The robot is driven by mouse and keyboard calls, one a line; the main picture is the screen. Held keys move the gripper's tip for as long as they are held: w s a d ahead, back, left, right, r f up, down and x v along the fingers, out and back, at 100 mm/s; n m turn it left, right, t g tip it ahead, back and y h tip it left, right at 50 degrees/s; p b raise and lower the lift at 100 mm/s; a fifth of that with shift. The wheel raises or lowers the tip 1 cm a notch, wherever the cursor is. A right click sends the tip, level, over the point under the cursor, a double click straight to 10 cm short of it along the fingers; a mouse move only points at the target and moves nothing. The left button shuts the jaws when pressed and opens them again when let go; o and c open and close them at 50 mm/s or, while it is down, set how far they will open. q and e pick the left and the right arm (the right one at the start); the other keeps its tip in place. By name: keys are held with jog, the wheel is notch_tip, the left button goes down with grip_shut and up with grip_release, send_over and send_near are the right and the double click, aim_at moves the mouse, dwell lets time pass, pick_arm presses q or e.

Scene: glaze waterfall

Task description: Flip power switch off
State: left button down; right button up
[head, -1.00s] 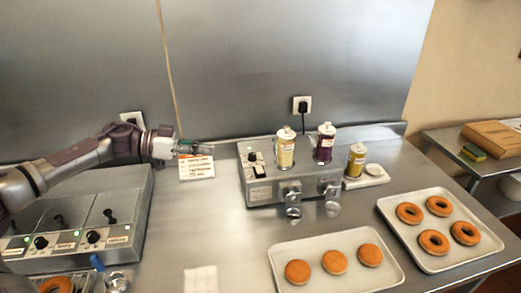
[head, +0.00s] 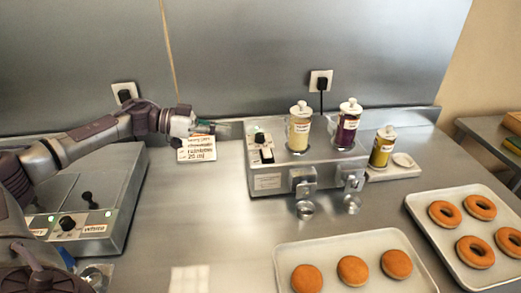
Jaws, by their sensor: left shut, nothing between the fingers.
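My left gripper (head: 226,131) reaches in from the left, shut and empty. My right gripper is not in view.
Bottles of yellow (head: 299,127) and purple (head: 347,124) filling stand on the machine, with another yellow bottle (head: 381,150) beside them. Trays of doughnuts (head: 340,246) lie in front. A glaze unit (head: 118,190) with knobs is at left. The counter between is clear.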

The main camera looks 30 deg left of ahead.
pick_arm(q)
jog(key=p, duration=0.3)
send_over(259, 159)
jog(key=shift+w+a+f, duration=0.15)
jog(key=shift+a+f, duration=0.05)
jog(key=shift+f, duration=0.6)
jog(key=f, duration=0.3)
jog(key=shift+d+f+p, duration=0.3)
jog(key=shift+f, duration=0.05)
jog(key=shift+s+f, duration=0.2)
jog(key=shift+f, duration=0.2)
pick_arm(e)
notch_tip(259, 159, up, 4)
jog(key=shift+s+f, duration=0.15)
